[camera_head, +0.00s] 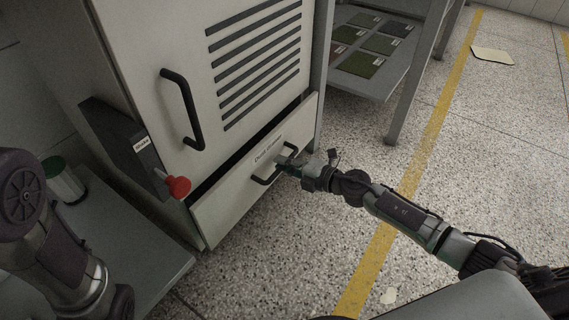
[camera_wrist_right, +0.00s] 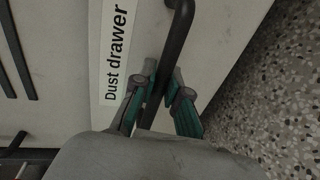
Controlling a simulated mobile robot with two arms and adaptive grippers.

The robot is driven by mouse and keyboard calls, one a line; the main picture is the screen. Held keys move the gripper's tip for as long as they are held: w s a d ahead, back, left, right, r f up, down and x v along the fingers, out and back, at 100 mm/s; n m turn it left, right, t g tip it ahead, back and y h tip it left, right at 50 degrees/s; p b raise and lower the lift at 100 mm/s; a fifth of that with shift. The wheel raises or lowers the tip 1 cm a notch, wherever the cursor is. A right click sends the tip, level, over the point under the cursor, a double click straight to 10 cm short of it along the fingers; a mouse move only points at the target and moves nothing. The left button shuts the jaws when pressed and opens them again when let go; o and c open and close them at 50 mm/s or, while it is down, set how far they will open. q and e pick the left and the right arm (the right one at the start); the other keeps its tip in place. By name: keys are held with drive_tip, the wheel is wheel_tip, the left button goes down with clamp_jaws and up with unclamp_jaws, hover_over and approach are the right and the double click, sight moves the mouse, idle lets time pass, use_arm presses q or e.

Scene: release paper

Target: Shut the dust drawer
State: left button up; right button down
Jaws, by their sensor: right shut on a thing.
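The dust drawer (camera_head: 225,205) is the labelled pale front at the bottom of the cabinet; a dark gap runs along its top edge, so it stands somewhat out. Its label (camera_wrist_right: 116,55) reads "Dust drawer" in the right wrist view. Its black bar handle (camera_head: 263,181) is partly covered by my right gripper (camera_head: 288,165). In the wrist view, the green-padded fingers of the right gripper (camera_wrist_right: 160,105) are on either side of the handle (camera_wrist_right: 178,40), shut on it. My left arm shows at the lower left, but its gripper is out of view.
The cabinet door above has a black handle (camera_head: 183,110) and dark vent slots. A red knob (camera_head: 179,187) sticks out at the cabinet's left. A shelf (camera_head: 375,85) with sample squares stands to the right. The speckled floor (camera_head: 290,265) before the drawer is clear.

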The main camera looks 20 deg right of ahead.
sight(271, 158)
drive_tip(key=x, duration=0.2)
drive_tip(key=p+x, duration=0.1)
drive_tip(key=shift+w+a+r, duration=0.25)
drive_tip(key=shift+w+r, duration=0.1)
drive_tip(key=shift+w, duration=0.05)
drive_tip(key=shift+d, duration=0.1)
drive_tip(key=c, duration=1.2)
unclamp_jaws()
drive_tip(key=v, duration=1.1)
drive_tip(key=shift+s+d, duration=0.1)
drive_tip(key=shift+s, duration=0.3)
